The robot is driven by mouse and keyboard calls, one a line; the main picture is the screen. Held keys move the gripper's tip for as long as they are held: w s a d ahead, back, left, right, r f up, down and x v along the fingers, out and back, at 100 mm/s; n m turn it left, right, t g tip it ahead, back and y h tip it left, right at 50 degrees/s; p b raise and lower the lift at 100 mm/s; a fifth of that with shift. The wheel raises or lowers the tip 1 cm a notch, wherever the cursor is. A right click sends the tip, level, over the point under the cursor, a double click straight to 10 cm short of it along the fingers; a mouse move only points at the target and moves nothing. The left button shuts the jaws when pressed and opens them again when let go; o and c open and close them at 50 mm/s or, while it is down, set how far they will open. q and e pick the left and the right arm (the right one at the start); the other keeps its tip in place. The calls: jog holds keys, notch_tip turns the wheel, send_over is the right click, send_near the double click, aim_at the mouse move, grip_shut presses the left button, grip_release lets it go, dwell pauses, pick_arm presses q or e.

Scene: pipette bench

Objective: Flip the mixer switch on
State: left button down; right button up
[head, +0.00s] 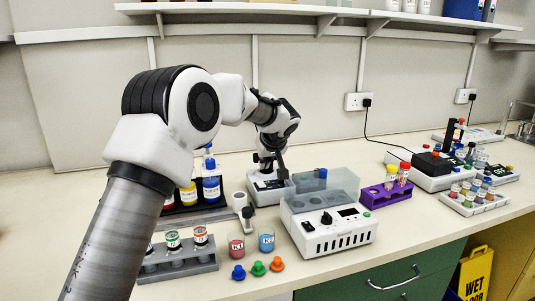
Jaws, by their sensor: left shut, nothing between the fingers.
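My left arm comes in from the left and reaches to the back of the bench. My left gripper (271,170) is shut and empty, pointing down, over a small white device with a dark front panel (266,186), which looks like the mixer. The gripper covers much of this device. I cannot make out its switch or whether the fingertips touch it. My right gripper is not in view.
A white box with a clear lid and black knob (331,230) stands just right and in front. A purple rack (385,194), a bottle tray (197,212), a grey vial rack (180,262) and two beakers (266,242) stand nearby. A shelf (330,12) hangs above.

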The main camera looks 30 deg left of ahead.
aim_at(263, 185)
pick_arm(q)
jog(key=f, duration=0.1)
jog(key=a+f, duration=0.1)
jog(key=f, duration=0.1)
jog(key=w+f, duration=0.1)
jog(key=f, duration=0.1)
jog(key=shift+a, duration=0.15)
jog(key=shift+s+d+f, duration=0.1)
jog(key=shift+d+f, duration=0.1)
jog(key=shift+f, duration=0.35)
jog(key=shift+f, duration=0.1)
jog(key=shift+s+f+b, duration=0.1)
jog(key=shift+f+b, duration=0.55)
jog(key=shift+b, duration=0.4)
jog(key=shift+d+r+b, duration=0.1)
jog(key=shift+r+b, duration=0.05)
jog(key=shift+b, duration=0.2)
jog(key=shift+r, duration=0.15)
jog(key=shift+r+p, duration=0.6)
jog(key=shift+r, duration=0.2)
